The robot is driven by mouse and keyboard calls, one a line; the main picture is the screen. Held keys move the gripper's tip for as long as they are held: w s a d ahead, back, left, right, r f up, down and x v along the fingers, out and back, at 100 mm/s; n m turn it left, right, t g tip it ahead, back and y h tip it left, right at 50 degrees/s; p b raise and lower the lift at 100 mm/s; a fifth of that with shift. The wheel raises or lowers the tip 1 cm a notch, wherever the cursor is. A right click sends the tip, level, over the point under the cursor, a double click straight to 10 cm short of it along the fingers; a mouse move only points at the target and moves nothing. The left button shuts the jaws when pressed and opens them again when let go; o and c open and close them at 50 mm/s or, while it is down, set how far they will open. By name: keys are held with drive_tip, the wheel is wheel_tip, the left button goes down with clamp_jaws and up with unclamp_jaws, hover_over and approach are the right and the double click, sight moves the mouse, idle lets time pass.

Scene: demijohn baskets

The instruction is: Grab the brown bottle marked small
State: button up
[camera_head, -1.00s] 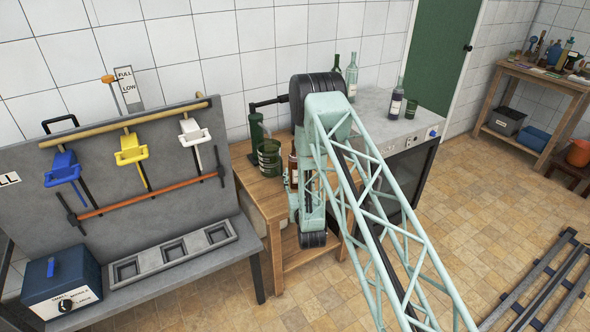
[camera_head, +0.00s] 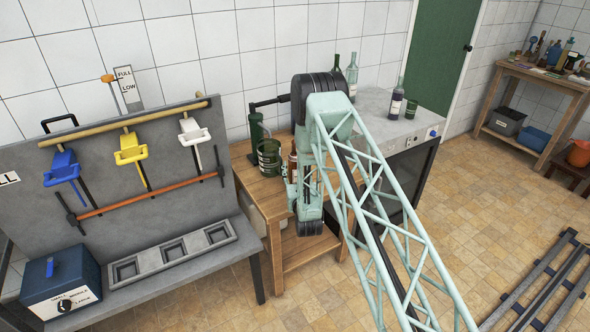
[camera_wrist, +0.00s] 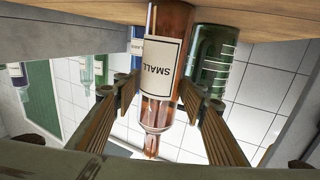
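The brown bottle marked SMALL (camera_wrist: 165,65) is in the middle of the wrist view, which shows it upside down. In the head view its brown glass (camera_head: 293,160) shows partly beside my arm, on the wooden table (camera_head: 262,192). My gripper (camera_wrist: 160,90) is open, with one finger on each side of the bottle. A gap shows at the left finger. The right finger overlaps the bottle's edge in the picture, and I cannot tell if it touches. My arm hides most of the gripper in the head view.
A green glass jar with white marks (camera_wrist: 212,60) stands close beside the bottle, and it shows in the head view (camera_head: 269,157). Green bottles (camera_head: 352,77) and a dark labelled bottle (camera_head: 396,102) stand on the grey counter to the right. A tool rack (camera_head: 130,200) stands at left.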

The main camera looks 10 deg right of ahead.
drive_tip(key=shift+c, duration=0.4)
drive_tip(key=c, duration=0.7)
drive_tip(key=shift+r, duration=0.2)
drive_tip(key=s+d+r, duration=0.2)
drive_tip(key=s, duration=0.5)
drive_tip(key=s+d+r+p, duration=0.1)
drive_tip(key=s+d+r, duration=0.1)
drive_tip(key=s, duration=0.6)
drive_tip(key=shift+d+r, duration=0.3)
drive_tip(key=shift+d, duration=0.5)
